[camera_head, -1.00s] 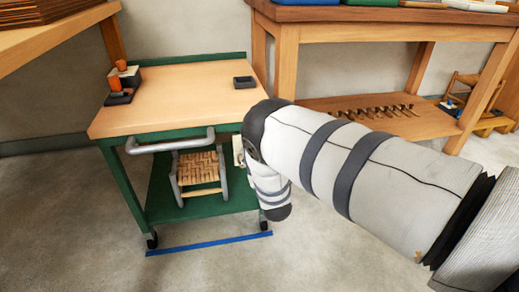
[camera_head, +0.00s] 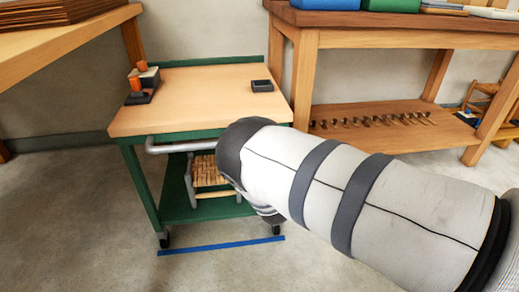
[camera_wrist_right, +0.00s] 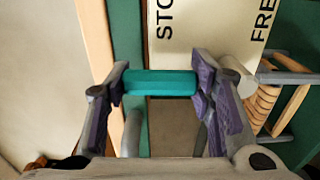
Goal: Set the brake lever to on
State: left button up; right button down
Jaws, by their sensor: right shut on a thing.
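The brake lever's teal grip (camera_wrist_right: 160,83) lies crosswise between the fingers of my right gripper (camera_wrist_right: 162,78) in the right wrist view, and the fingers close on its two ends. The lever's pivot is not clear. In the head view the green cart (camera_head: 140,186) with a wooden top stands left of centre. My right forearm covers its front right corner, hiding the right gripper, lever and plate. My left gripper is not in view.
A grey handle bar (camera_head: 168,147) runs along the cart's front. A woven stool (camera_head: 208,172) stands on its lower shelf. A small dark tray (camera_head: 262,86) and a dark block with orange parts (camera_head: 141,82) sit on top. A blue strip (camera_head: 220,246) marks the floor. A workbench (camera_head: 385,35) stands right.

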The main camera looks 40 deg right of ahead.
jog(key=shift+r, duration=0.1)
dwell(0.4)
jog(key=c, duration=0.7)
grip_release()
jog(key=shift+s+a, duration=0.25)
jog(key=shift+s, duration=0.05)
jog(key=v, duration=1.1)
jog(key=shift+s+a, duration=0.1)
